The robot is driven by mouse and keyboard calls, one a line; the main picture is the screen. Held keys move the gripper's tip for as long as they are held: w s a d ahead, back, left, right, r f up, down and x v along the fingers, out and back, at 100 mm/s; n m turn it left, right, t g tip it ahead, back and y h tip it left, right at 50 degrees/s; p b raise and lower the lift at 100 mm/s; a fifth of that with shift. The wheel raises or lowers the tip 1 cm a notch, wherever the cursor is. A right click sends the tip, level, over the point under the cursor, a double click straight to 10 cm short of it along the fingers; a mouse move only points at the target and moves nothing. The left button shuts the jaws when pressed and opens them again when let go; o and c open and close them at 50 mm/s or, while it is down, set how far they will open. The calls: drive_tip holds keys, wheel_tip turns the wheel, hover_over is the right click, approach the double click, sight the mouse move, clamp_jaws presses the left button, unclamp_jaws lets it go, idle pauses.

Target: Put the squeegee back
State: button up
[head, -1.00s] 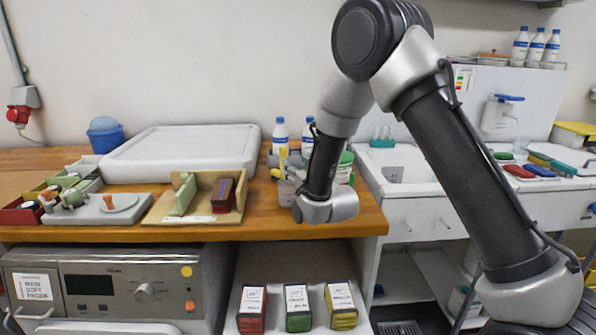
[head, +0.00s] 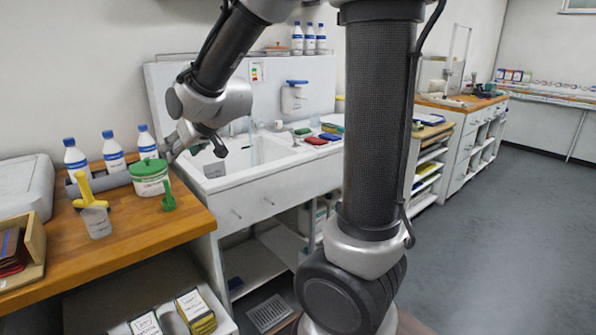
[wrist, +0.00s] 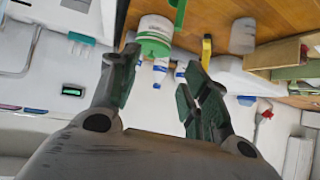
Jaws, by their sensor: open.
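I cannot single out the squeegee with certainty. A yellow-handled tool (head: 85,190) stands in a clear cup (head: 97,220) on the wooden counter; the yellow part also shows in the wrist view (wrist: 207,50). A green upright tool (head: 168,195) stands beside a white tub with a green lid (head: 149,177); it also shows in the wrist view (wrist: 180,12). My gripper (head: 197,140) is above the boundary between counter and sink, right of the tub. In the wrist view, my gripper (wrist: 160,65) is open with nothing between its fingers.
Several white bottles (head: 113,152) stand in a grey holder behind the tub. The sink unit (head: 235,195) adjoins the counter on the right. Coloured brushes or pads (head: 316,140) lie on its far side. Open floor (head: 490,220) lies to the right.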

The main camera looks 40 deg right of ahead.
drive_tip(key=s+d+m+g+h, duration=0.1)
drive_tip(key=s+d+g, duration=0.2)
drive_tip(key=s, duration=1.2)
drive_tip(key=s+d+m+g+h, duration=0.1)
drive_tip(key=s+d+g, duration=0.2)
drive_tip(key=s+d, duration=0.6)
drive_tip(key=s, duration=0.6)
drive_tip(key=shift+s+d+r+h, duration=0.15)
drive_tip(key=shift+d+r+h, duration=0.15)
drive_tip(key=shift+d, duration=0.1)
